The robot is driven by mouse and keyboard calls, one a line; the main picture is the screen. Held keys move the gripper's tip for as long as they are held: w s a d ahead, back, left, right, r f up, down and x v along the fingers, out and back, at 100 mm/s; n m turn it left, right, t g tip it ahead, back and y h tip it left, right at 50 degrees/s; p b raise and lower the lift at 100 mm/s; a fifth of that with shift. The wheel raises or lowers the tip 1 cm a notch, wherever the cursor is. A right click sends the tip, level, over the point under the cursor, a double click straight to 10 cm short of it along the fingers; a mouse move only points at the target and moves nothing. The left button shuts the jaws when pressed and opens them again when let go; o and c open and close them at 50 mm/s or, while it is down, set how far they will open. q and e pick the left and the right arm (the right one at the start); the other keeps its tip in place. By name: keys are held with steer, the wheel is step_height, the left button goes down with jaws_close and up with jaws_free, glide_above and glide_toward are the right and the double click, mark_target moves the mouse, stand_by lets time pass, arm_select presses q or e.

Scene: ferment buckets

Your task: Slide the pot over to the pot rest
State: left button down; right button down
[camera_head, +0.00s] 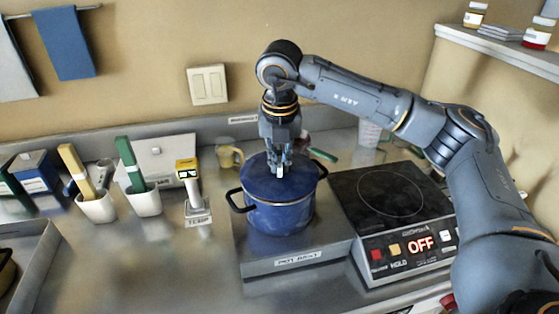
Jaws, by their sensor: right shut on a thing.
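A blue lidded pot (283,217) with two dark side handles stands upright on the pot rest (262,262), a low grey metal platform with a label on its front. My right gripper (280,171) points straight down from above and is shut on the knob of the pot's lid. The fingers mostly hide the knob. The pot is apart from the induction cooker (345,197) at its right, whose display reads OFF. My left gripper is not in view.
White holders with a yellow-handled tool (97,210) and a green-handled tool (144,202) stand at the left, beside a labelled probe stand (197,216). A metal tray (35,279) is at lower left. The front-left counter is clear.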

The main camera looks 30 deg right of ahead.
stand_by(0.4)
steer(key=c, duration=0.9)
jaws_free()
steer(key=shift+o, duration=0.2)
steer(key=shift+r, duration=0.1)
steer(key=shift+r+p, duration=2.05)
steer(key=shift+r, duration=1.3)
jaws_close()
